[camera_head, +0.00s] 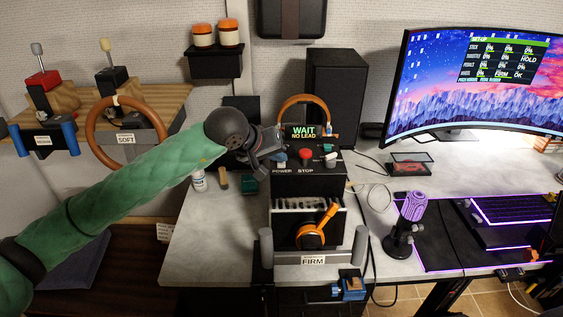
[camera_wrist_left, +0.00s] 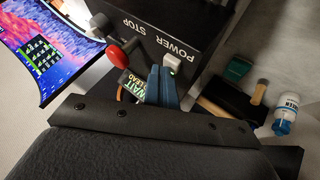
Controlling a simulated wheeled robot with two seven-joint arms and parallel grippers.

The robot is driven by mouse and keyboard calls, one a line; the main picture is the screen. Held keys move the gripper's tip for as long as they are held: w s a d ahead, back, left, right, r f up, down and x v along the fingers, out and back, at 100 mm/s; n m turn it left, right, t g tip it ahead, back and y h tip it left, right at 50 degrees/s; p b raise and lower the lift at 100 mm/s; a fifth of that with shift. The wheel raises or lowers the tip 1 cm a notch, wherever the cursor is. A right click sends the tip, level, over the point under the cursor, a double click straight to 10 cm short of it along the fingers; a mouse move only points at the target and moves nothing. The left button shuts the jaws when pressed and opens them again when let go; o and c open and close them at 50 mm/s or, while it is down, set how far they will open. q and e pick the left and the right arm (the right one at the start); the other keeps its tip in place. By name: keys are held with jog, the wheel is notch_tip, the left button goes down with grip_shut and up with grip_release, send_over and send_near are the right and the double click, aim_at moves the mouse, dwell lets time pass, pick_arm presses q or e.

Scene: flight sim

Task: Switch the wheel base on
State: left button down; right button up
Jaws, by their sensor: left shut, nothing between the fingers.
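The wheel base (camera_head: 310,180) is a black box on the desk with a POWER label, a STOP label and a display (camera_head: 304,133) reading "WAIT NO LEAD". My left gripper (camera_head: 278,157) is at the left of its top panel, by the POWER label. In the wrist view my left gripper's blue fingers (camera_wrist_left: 163,85) are together with nothing between them. Their tips are beside the white power switch (camera_wrist_left: 172,60), with a small green glow there; I cannot tell whether they touch. The red STOP button (camera_wrist_left: 120,52) stands beside it, also visible in the head view (camera_head: 305,153). My right gripper is not in view.
An orange hoop (camera_head: 302,97) rises behind the wheel base. A purple microphone (camera_head: 412,208) stands to its right and a monitor (camera_head: 475,85) behind. A white bottle (camera_head: 199,181) stands at the left.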

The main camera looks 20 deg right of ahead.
aim_at(278, 165)
pick_arm(q)
jog(key=shift+r+b, duration=0.1)
jog(key=shift+b, duration=0.25)
jog(key=shift+r, duration=0.3)
jog(key=shift+r+b, duration=0.95)
jog(key=shift+r, duration=1.95)
